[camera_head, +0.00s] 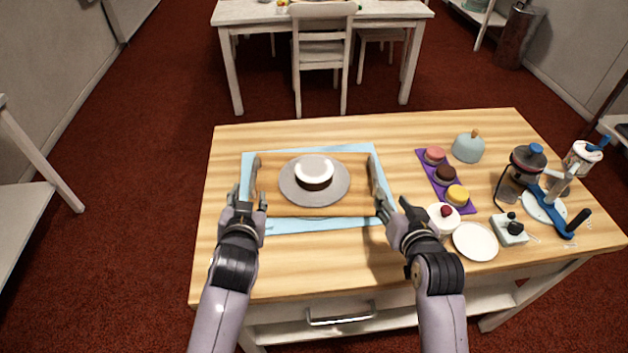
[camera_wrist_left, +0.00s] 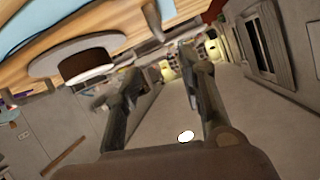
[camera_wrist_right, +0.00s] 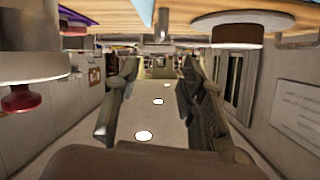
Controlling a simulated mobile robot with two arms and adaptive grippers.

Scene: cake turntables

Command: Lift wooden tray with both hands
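The wooden tray (camera_head: 343,206) lies on a light blue mat (camera_head: 310,224) on the table, with a dark metal handle at its left end (camera_head: 254,176) and its right end (camera_head: 379,178). A grey round plate (camera_head: 287,181) on the tray carries a white-topped dark cake (camera_head: 315,171). My left gripper (camera_head: 248,198) is open and empty by the tray's front left corner. Its spread fingers also show in the left wrist view (camera_wrist_left: 160,68). My right gripper (camera_head: 393,207) is open and empty just outside the front right corner; the right wrist view (camera_wrist_right: 160,68) shows its fingers apart.
Right of the tray are a purple strip (camera_head: 431,170) with coloured round cakes, a white cake with a red berry (camera_head: 441,222) close to my right gripper, a white plate (camera_head: 475,242) and several utensils. The table's left side is clear. A chair (camera_head: 322,50) stands behind.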

